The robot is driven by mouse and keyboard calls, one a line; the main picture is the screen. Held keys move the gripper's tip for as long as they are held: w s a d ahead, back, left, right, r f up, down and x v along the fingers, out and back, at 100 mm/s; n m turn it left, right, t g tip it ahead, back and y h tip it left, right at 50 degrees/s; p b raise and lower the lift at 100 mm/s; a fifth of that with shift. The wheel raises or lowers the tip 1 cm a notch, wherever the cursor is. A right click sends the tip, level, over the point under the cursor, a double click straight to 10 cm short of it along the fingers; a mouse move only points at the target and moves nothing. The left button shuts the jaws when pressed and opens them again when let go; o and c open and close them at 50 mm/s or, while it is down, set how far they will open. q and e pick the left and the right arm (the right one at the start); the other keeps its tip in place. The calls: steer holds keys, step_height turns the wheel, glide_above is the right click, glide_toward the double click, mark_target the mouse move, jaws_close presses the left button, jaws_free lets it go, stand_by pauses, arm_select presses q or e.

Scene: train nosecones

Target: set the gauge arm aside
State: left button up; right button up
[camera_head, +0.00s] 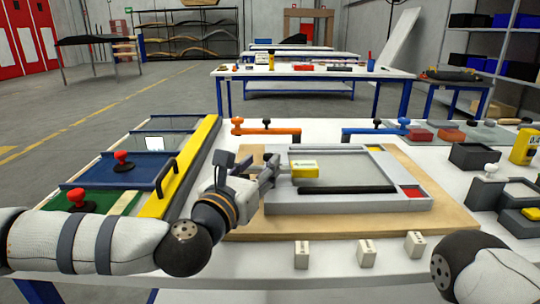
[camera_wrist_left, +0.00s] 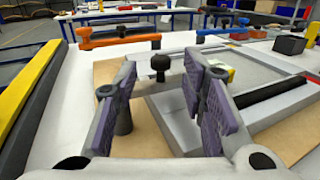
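My left gripper (camera_head: 272,168) is over the left edge of the grey framed fixture (camera_head: 290,208). In the left wrist view its purple-padded fingers (camera_wrist_left: 160,105) are apart, with nothing gripped between them. A black knob (camera_wrist_left: 160,63) on a grey bar stands beyond the fingertips, roughly centred in the gap; this looks like the gauge arm, but I cannot be sure. In the head view my gripper hides the knob. A yellow block (camera_head: 305,170) sits just right of the fingertips. My right gripper is out of view; only part of my right arm shows.
An orange bar (camera_head: 265,131) and a blue bar (camera_head: 372,131), both with knobs, lie behind the fixture. A yellow rail (camera_head: 184,165) and blue panel (camera_head: 120,170) are at left. Small white blocks (camera_head: 367,253) line the front. Dark bins (camera_head: 472,156) stand at right.

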mark_target(267, 159)
arm_select(q)
steer(key=x, duration=0.5)
steer(key=shift+c, duration=0.6)
jaws_close()
